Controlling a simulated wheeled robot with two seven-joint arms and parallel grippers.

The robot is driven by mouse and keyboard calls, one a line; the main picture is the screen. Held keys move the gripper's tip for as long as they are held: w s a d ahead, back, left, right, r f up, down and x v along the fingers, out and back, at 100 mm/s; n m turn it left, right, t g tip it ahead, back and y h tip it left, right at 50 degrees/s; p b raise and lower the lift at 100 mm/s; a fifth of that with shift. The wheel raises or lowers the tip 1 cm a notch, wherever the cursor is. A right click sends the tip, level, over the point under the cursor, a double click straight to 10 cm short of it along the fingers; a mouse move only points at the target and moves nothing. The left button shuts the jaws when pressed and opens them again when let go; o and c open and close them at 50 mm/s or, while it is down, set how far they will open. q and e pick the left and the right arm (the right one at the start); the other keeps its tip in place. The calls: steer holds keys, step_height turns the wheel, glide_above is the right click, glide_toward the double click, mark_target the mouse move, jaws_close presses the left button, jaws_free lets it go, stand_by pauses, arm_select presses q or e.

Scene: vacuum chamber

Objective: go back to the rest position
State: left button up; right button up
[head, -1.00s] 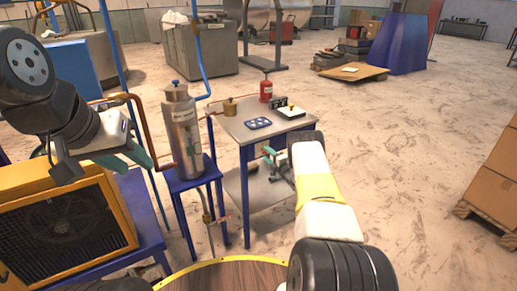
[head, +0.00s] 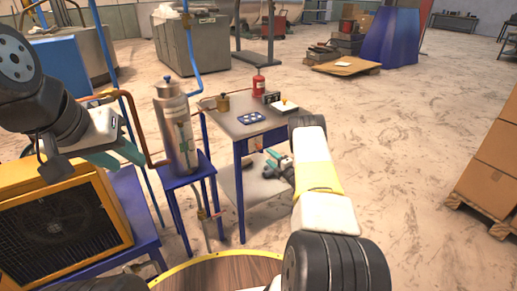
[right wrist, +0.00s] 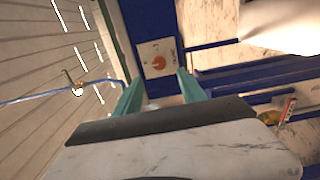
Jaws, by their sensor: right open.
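The steel cylinder (head: 170,110) stands on a blue stand. The fan unit (head: 60,232) is near left. Stacked boxes (head: 495,165) stand right; the floor between is clear.

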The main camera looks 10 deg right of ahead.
steer(key=w+d+r+m+h, duration=0.1)
steer(key=w+r+m+h, duration=0.1)
steer(key=r, duration=0.4)
steer(key=w+d+r+m+h, duration=0.1)
steer(key=w+d+r+m, duration=0.15)
steer(key=r, duration=0.35)
step_height(320, 180, up, 16)
steer(key=s+m+g+h, duration=0.2)
steer(key=s+m+h, duration=0.1)
steer(key=m, duration=0.3)
steer(key=s+a+r+m+g+h, duration=0.1)
steer(key=s+a+r+m+g, duration=0.3)
steer(key=s+r, duration=0.65)
steer(key=s+a+m+g+y, duration=0.1)
steer(key=s+a, duration=0.3)
steer(key=s, duration=0.8)
steer(key=s+a+r+m+g+y, duration=0.1)
steer(key=s+a, duration=0.4)
steer(key=s, duration=0.8)
steer(key=s+a+m+g+y, duration=0.1)
steer(key=s+a+m, duration=0.3)
steer(key=s, duration=0.8)
steer(key=shift+s+a+r+m+g, duration=0.2)
steer(key=shift+a+m+g, duration=0.25)
steer(key=shift+g, duration=0.45)
steer(key=shift+d, duration=0.1)
steer(key=shift+c, duration=0.5)
